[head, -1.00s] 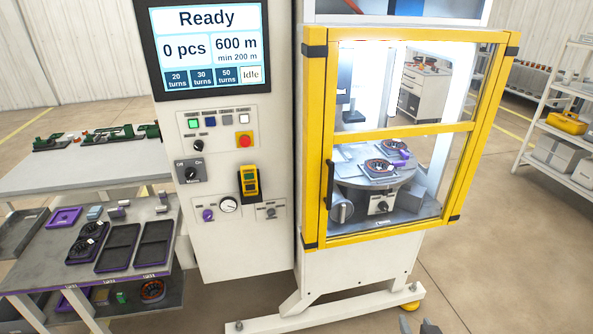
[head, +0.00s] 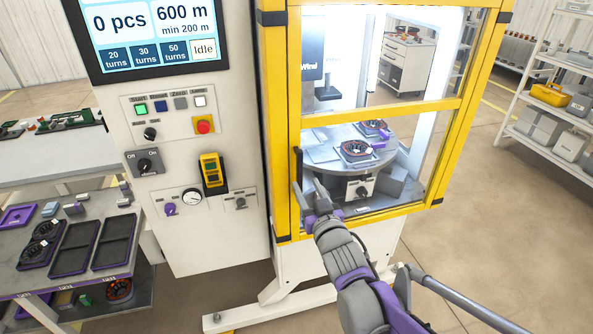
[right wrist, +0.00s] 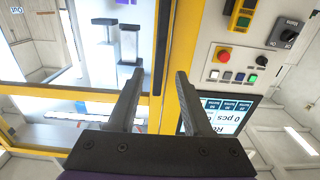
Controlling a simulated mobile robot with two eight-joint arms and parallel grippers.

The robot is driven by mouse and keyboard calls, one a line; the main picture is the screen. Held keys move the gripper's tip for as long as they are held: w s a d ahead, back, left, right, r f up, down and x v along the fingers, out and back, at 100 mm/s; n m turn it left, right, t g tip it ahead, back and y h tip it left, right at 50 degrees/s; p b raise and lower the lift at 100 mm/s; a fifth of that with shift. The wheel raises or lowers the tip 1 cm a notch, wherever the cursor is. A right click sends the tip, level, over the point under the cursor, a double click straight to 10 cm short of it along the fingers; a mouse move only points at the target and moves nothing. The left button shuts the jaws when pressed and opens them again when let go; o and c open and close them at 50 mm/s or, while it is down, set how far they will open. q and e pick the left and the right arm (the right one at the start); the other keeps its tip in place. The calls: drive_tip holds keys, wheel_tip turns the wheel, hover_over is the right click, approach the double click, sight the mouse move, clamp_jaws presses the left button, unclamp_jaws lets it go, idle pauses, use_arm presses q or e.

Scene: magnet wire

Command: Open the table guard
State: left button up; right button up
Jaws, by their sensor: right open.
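The table guard (head: 460,105) is a yellow-framed clear door on the front of the white machine, and it looks closed. Its black upright handle (head: 298,172) is on the left side of the door frame. My right gripper (head: 313,190) is open, just right of the handle's lower part in the head view. In the right wrist view, the open fingers (right wrist: 156,95) point toward the door, and a dark bar that looks like the handle (right wrist: 162,50) shows between them. I cannot tell whether they touch it. My left gripper is not in view.
Behind the guard, a round table (head: 335,142) carries wound parts. Left of the door are a control panel (head: 180,140) and a screen (head: 150,30). A side table with black trays (head: 75,248) stands at left. A shelf (head: 560,155) is at right, with open floor before it.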

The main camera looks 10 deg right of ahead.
sight(300, 173)
drive_tip(key=w, duration=0.7)
drive_tip(key=shift+w, duration=0.15)
clamp_jaws()
idle(1.2)
